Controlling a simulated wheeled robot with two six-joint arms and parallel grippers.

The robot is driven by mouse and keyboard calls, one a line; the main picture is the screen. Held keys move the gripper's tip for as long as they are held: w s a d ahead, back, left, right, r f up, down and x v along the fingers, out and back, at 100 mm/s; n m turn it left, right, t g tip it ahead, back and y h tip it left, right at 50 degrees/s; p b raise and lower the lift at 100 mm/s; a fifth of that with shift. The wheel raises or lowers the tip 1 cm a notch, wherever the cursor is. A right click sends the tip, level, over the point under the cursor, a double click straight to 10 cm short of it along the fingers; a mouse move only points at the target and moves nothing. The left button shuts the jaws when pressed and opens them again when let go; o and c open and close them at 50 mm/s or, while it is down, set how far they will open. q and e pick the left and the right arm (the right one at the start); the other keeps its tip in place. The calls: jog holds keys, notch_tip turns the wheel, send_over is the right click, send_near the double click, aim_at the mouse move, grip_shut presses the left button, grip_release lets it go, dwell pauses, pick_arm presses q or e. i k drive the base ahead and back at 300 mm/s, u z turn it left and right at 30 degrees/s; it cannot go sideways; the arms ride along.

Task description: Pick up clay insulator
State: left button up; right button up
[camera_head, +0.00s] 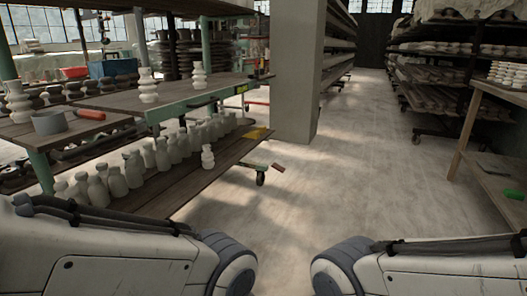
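Several pale clay insulators with stacked, ringed bodies stand upright on the cart to the left. One insulator (148,86) stands on the upper wooden shelf, and a second insulator (199,76) stands to its right near the shelf's far side. Another insulator (18,103) stands at the far left edge. A smaller insulator (208,157) stands on the lower shelf near its front edge. Only links of my two arms show at the bottom left and bottom right. Neither gripper shows in this view.
A grey pan (50,122) sits on the upper shelf at left. Bottle-shaped clay pieces (117,182) line the lower shelf. A concrete pillar (297,75) stands behind the cart. A wooden table (502,180) is at right. The floor (330,190) between is clear.

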aim_at(208, 157)
jog(key=z, duration=0.3)
jog(key=i, duration=2)
jog(key=u, duration=1.1)
jog(key=i, duration=0.3)
jog(key=u, duration=0.2)
